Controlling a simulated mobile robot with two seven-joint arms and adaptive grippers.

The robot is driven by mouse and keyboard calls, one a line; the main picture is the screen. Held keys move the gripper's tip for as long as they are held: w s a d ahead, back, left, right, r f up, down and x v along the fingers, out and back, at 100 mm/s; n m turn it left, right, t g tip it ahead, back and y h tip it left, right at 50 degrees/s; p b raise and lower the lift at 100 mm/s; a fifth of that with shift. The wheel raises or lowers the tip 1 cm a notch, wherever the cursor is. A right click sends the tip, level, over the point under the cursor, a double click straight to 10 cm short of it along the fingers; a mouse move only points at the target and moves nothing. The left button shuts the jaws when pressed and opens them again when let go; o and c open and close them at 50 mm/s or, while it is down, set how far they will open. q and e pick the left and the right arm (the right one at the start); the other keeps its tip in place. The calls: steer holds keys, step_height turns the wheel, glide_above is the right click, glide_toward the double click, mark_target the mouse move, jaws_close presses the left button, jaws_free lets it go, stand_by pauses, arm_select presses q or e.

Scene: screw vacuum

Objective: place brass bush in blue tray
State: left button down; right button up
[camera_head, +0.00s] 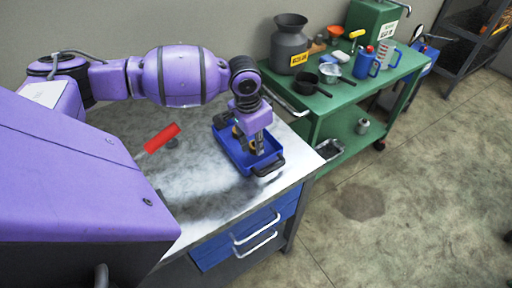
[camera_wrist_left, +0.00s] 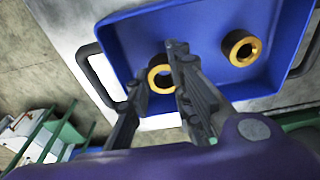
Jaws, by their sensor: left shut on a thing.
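The blue tray (camera_head: 232,152) lies on the grey worktop near its right end. It also fills much of the left wrist view (camera_wrist_left: 135,45). My left gripper (camera_head: 260,149) points down into the tray. In the left wrist view its fingers (camera_wrist_left: 157,68) are shut on a brass bush (camera_wrist_left: 161,78), a gold ring with a dark hole, over the tray near one wall. I cannot tell whether this bush touches the tray floor. A second brass bush (camera_wrist_left: 241,48) lies in the tray, apart from the fingers. My right gripper is not in view.
A green cart (camera_head: 345,99) stands at the right, with a grey can (camera_head: 289,45), pans and jugs. The worktop's front is clear.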

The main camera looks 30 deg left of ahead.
mark_target(251, 148)
arm_select(q)
steer(key=shift+f, duration=0.9)
steer(key=shift+f, duration=0.2)
steer(key=c, duration=1.6)
jaws_free()
steer(key=shift+o, duration=0.2)
step_height(251, 148, up, 12)
steer(key=s, duration=0.1)
steer(key=shift+s+a+r+p, duration=0.15)
steer(key=shift+s+a+p, duration=0.15)
steer(key=shift+p, duration=0.15)
steer(key=shift+w, duration=0.1)
